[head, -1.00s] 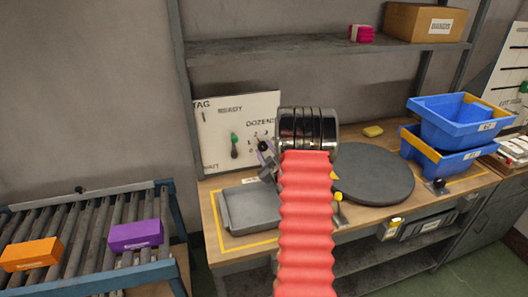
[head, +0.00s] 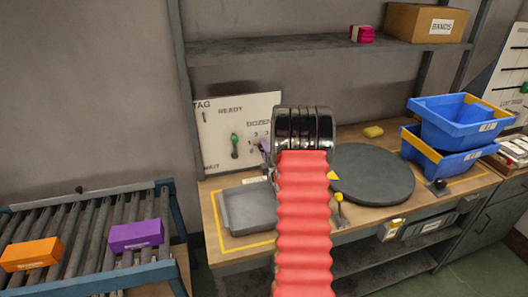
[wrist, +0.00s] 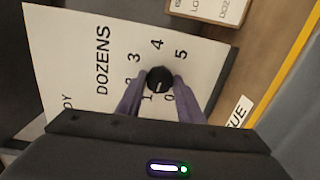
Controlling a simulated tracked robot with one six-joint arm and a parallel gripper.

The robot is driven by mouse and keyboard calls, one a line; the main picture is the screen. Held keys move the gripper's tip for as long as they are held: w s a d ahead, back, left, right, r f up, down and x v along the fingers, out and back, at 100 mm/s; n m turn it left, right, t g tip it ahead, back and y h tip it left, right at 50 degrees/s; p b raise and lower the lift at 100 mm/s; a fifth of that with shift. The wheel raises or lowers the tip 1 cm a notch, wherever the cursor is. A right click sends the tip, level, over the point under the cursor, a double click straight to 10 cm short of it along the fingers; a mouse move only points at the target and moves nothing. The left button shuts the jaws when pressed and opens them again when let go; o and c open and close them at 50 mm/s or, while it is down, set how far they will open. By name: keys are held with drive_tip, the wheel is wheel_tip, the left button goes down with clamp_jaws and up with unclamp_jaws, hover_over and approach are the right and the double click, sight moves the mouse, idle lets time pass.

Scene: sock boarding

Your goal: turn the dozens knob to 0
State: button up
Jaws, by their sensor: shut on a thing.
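The dozens knob (wrist: 159,78) is a small round black knob on a white panel (wrist: 70,45), under the word DOZENS in the wrist view. Digits 0 to 5 ring it; the 2 is partly hidden by a finger. A pale mark shows on the knob's lower part, but I cannot tell which digit it points to. My gripper (wrist: 158,88) has its two purple fingers shut on the knob, one on each side. In the head view the panel (head: 215,145) stands at the back of the bench, and my arm hides the knob and most of the gripper.
A grey tray (head: 233,222) lies on the bench in front, and a round dark turntable (head: 375,175) is to the right. Blue bins (head: 450,125) stand at the far right.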

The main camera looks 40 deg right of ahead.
drive_tip(key=n, duration=0.4)
drive_tip(key=shift+w+a+n, duration=0.2)
drive_tip(key=shift+a+n, duration=0.1)
drive_tip(key=shift+f+n, duration=0.1)
drive_tip(key=shift+n, duration=1.6)
drive_tip(key=o, duration=1.1)
drive_tip(key=shift+s+d+h, duration=0.1)
drive_tip(key=shift+d+h, duration=0.05)
drive_tip(key=shift+h, duration=0.25)
drive_tip(key=shift+c, duration=0.2)
drive_tip(key=shift+s, duration=0.1)
drive_tip(key=v, duration=1.3)
drive_tip(key=shift+s, duration=0.3)
